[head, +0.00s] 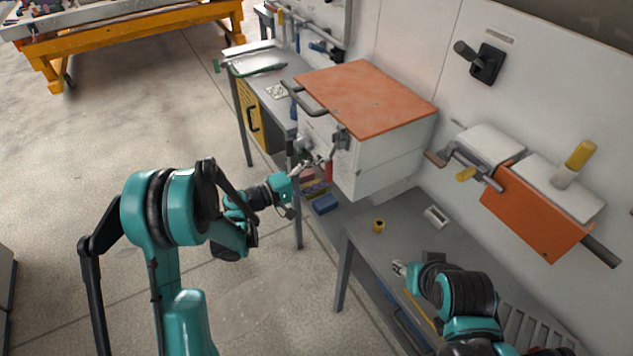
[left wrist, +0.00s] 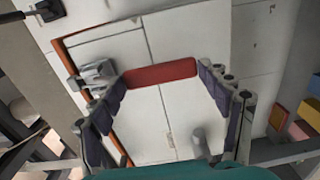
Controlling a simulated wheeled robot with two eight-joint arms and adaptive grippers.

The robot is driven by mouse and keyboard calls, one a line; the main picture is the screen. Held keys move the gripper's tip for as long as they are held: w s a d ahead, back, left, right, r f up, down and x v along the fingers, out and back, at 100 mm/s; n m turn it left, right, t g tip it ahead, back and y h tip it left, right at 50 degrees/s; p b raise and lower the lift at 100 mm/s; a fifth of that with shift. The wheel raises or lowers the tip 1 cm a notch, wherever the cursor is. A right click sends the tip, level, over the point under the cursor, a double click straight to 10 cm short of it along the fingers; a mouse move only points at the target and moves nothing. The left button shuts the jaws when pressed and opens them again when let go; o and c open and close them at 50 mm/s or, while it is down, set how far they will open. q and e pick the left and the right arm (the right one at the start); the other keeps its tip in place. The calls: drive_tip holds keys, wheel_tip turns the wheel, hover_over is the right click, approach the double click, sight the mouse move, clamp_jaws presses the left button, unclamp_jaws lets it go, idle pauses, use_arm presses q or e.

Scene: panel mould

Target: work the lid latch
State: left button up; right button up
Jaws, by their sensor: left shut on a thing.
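The white box (head: 385,165) has an orange lid (head: 370,97) that lies flat and closed on top. A grey metal latch (head: 341,138) sits on its front near the lid edge; it also shows in the left wrist view (left wrist: 93,75). My left gripper (head: 318,164) is at the front of the box, below the latch. Its fingers are shut on a red bar (left wrist: 160,73), which spans between the fingertips against the white front. The red bar shows only partly in the head view (head: 329,172). My right gripper (head: 399,268) is above the workbench, away from the box; its fingers are too small to read.
The grey workbench (head: 375,250) holds a yellow ring (head: 379,226) and a small pale block (head: 436,217). An orange wall unit (head: 535,212) with levers projects at right. Blue and yellow bins (head: 325,204) sit below the box.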

use_arm(q)
drive_tip(key=shift+d, duration=0.2)
idle(0.4)
drive_tip(key=o, duration=1.5)
drive_tip(key=shift+w, duration=0.1)
drive_tip(key=shift+o, duration=1)
drive_tip(key=shift+w+d, duration=0.15)
drive_tip(key=shift+d, duration=0.15)
drive_tip(key=v, duration=1.2)
drive_tip(key=shift+f, duration=0.2)
drive_tip(key=shift+a, duration=0.1)
